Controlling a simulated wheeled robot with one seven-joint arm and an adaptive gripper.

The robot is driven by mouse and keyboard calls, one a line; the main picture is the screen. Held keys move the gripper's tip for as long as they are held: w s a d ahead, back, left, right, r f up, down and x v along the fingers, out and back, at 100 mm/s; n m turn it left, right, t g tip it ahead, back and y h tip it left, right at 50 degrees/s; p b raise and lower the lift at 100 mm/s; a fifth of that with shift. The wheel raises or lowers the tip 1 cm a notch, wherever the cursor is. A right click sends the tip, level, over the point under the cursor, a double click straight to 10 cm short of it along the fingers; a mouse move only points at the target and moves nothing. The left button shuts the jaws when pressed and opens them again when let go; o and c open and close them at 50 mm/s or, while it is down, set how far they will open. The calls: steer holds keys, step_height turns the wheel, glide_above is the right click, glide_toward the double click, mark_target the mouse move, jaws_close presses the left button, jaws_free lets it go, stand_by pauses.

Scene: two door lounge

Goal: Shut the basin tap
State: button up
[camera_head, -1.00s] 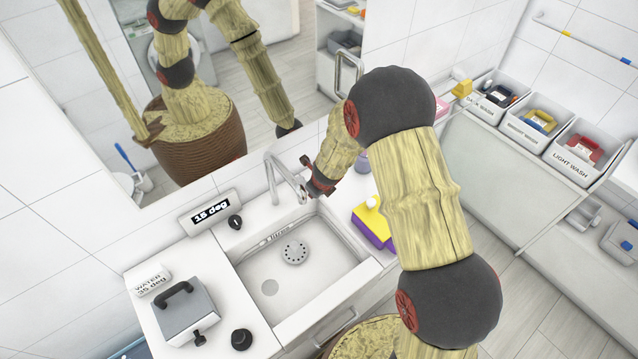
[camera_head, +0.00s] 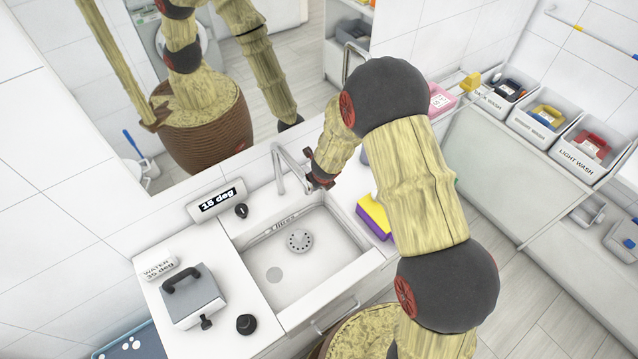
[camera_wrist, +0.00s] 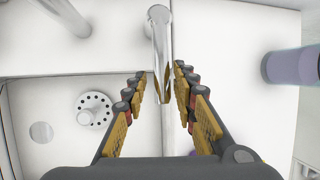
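The chrome basin tap (camera_head: 279,168) stands on the counter behind the white basin (camera_head: 340,262), its spout arching over it. My gripper (camera_head: 317,172) is at the tap's right side, partly hidden by my arm in the head view. In the wrist view, my gripper (camera_wrist: 160,72) has its two fingers apart on either side of a shiny chrome part of the tap (camera_wrist: 160,35). I cannot tell whether this is the lever or the spout, nor whether a finger touches it. Another chrome rod (camera_wrist: 66,17) shows at upper left. No running water is clearly visible.
A yellow and purple sponge (camera_head: 374,216) lies right of the basin. A purple cylinder (camera_wrist: 290,66) stands right of my gripper. A mirror (camera_head: 225,90) is behind.

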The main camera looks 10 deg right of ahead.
steer(key=shift+o, duration=0.4)
steer(key=shift+r, duration=0.1)
steer(key=v, duration=0.7)
steer(key=shift+r, duration=0.15)
stand_by(0.4)
steer(key=shift+s, duration=0.1)
